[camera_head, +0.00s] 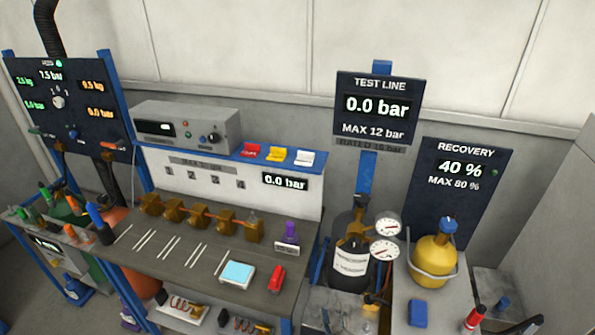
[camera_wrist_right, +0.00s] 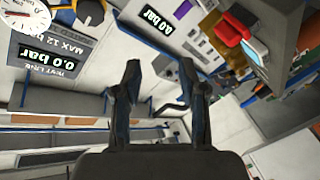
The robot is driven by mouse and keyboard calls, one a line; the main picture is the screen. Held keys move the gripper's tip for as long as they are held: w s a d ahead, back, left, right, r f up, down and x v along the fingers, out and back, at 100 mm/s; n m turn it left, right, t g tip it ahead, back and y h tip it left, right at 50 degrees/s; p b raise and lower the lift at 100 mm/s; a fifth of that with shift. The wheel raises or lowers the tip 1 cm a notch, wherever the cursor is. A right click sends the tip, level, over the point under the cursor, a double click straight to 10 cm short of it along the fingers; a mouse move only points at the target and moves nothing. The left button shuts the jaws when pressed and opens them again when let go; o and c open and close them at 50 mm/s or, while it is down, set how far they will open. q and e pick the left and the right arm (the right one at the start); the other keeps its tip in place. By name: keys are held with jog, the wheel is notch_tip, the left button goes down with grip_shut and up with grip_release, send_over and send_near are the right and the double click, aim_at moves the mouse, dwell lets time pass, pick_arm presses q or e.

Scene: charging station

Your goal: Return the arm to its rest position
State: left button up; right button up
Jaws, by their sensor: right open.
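My right gripper (camera_wrist_right: 160,84) shows in the right wrist view with its two dark fingers apart and nothing between them. The bench, gauge and pressure displays appear tilted beyond the fingers in that view. In the head view I cannot clearly make out the right gripper; a small dark shape sits at the bottom right edge. My left gripper is in neither view.
The workbench (camera_head: 185,262) carries brass fittings (camera_head: 200,222) and a light blue pad (camera_head: 238,273). A black cylinder (camera_head: 350,235) with gauges (camera_head: 387,224) stands beside a yellow recovery cylinder (camera_head: 433,260). A TEST LINE display (camera_head: 377,105) reads 0.0 bar. A red-capped bottle (camera_head: 474,318) stands front right.

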jog(key=s+d+f+m+g+h, duration=0.3)
jog(key=s+d+f+m+g, duration=0.35)
jog(key=s+d+f, duration=0.4)
jog(key=s+d+f+m+g, duration=0.1)
jog(key=s+f+g, duration=0.25)
jog(key=s, duration=0.45)
jog(key=s+f+m+g, duration=0.1)
jog(key=s+f+g, duration=0.25)
jog(key=s, duration=0.35)
notch_tip(320, 180, down, 28)
jog(key=s+g, duration=0.2)
jog(key=s, duration=0.1)
jog(key=s+d+f, duration=0.3)
jog(key=s+f, duration=1.1)
jog(key=s, duration=0.3)
jog(key=shift+d+y, duration=0.2)
jog(key=shift+y, duration=0.1)
